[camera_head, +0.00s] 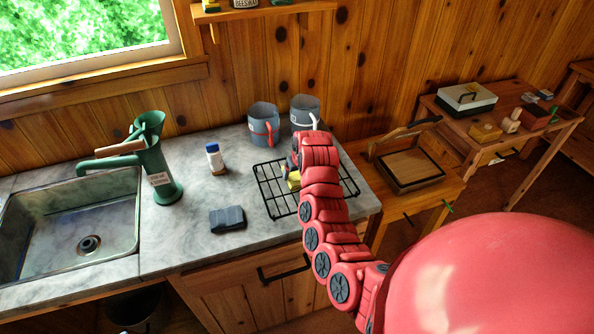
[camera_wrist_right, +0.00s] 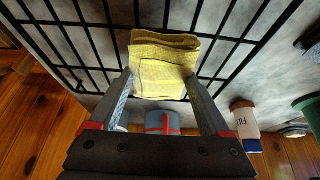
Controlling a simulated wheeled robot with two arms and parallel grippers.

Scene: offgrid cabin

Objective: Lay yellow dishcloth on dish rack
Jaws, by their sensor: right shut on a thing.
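The yellow dishcloth (camera_wrist_right: 162,68) is folded and sits between the fingertips of my right gripper (camera_wrist_right: 165,85) in the right wrist view. My right gripper is shut on it, over the black wire dish rack (camera_wrist_right: 75,37). In the head view a small yellow part of the dishcloth (camera_head: 294,181) shows beside my red right arm. The arm hides much of the dish rack (camera_head: 268,195) and the gripper there. I cannot tell whether the cloth touches the wires. My left gripper is not in view.
Two grey mugs (camera_head: 264,124) are behind the rack. A metal sink (camera_head: 70,225) is at the left.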

